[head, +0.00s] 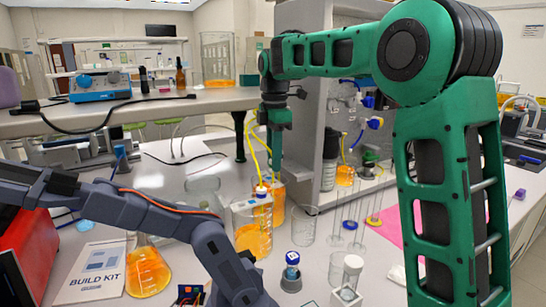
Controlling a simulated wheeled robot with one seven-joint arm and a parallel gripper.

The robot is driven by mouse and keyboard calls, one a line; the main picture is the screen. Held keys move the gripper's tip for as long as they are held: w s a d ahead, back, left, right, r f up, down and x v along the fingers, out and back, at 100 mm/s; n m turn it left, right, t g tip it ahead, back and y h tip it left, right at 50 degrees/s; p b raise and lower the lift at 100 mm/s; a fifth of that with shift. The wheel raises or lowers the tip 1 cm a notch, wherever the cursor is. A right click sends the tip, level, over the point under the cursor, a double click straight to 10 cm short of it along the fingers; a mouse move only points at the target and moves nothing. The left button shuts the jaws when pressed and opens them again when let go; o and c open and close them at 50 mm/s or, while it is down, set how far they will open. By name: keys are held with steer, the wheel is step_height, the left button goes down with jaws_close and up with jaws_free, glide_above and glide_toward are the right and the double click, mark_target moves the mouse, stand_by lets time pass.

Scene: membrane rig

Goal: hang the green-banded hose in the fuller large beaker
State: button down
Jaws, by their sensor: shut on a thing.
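My gripper (277,172), at the end of the green arm, points down above the middle of the bench. It is shut, with yellow hose (252,135) at its fingers; no green band can be made out. The hose runs down toward two beakers with orange liquid. The front beaker (253,238) is mostly full and has a blue-ringed piece at its rim. The other beaker (278,208) stands close behind it, partly hidden, so I cannot compare the levels surely. The hose's lower end is too small to tell inside or outside a beaker.
A tall beaker (217,62) with little orange liquid stands on the shelf (170,103). A dark grey arm (150,212) crosses the left front.

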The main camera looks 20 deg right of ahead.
steer(key=shift+f, duration=1.9)
steer(key=c, duration=1.5)
jaws_free()
step_height(320, 180, up, 11)
steer(key=shift+f, duration=0.15)
